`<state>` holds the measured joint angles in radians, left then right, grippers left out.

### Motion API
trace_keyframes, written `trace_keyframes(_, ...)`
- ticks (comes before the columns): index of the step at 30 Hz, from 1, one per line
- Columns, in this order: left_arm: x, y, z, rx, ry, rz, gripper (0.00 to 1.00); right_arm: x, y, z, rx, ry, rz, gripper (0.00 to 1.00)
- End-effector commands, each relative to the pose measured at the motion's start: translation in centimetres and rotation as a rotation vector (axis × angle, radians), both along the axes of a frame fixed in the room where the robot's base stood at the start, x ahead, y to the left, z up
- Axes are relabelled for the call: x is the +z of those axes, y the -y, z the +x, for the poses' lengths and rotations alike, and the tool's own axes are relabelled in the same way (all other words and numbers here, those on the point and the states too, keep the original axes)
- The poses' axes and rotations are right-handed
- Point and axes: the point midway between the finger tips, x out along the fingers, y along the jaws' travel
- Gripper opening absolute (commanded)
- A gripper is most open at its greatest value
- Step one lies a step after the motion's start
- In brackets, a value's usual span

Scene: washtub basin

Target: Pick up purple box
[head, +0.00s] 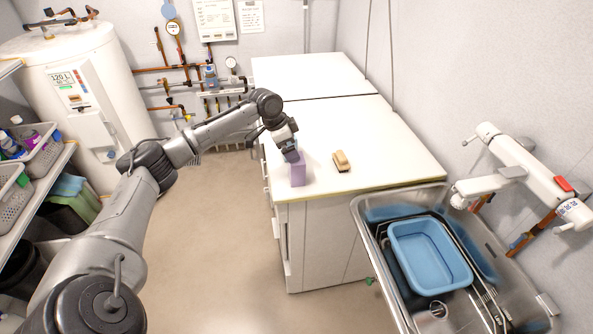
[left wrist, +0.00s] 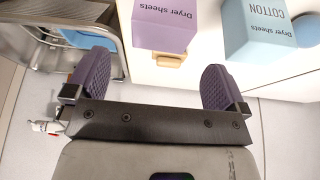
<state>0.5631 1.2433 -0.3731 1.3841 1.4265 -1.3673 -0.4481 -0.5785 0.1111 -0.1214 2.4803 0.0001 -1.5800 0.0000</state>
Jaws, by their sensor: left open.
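The purple box (head: 297,174) stands on the white counter near its front left corner. In the left wrist view the purple box (left wrist: 163,22), lettered "Dryer sheets", is at the top, beyond the fingertips. My left gripper (head: 291,152) is just above and behind the box in the head view. In the left wrist view my left gripper (left wrist: 157,78) is open, its two purple fingers wide apart with nothing between them. A light blue box (left wrist: 258,30) lettered "COTTON" stands beside the purple one. In the head view my gripper mostly hides it. My right gripper is not in view.
A wooden brush (head: 341,161) lies on the counter (head: 390,150) right of the purple box. A steel sink (head: 360,215) holding a blue basin (head: 430,254) adjoins at the lower right. Shelves with baskets (head: 40,150) stand at the left. The counter's back half is clear.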

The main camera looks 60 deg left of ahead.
Motion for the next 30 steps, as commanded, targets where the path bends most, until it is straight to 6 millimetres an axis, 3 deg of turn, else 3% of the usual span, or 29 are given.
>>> trace_keyframes(6, -2.2, 0.3, 0.9, 0.001, 0.001, -0.001, 1.00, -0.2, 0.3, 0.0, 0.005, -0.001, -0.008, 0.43)
trace_keyframes(16, -3.5, 0.5, 1.2, 0.001, -0.001, 0.001, 1.00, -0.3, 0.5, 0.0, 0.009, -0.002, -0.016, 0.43)
trace_keyframes(25, -7.0, 0.9, 2.3, 0.001, 0.000, 0.000, 1.00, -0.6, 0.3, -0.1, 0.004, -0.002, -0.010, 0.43)
trace_keyframes(30, -7.5, 0.9, 2.5, 0.002, 0.000, 0.003, 1.00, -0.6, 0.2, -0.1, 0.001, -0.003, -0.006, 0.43)
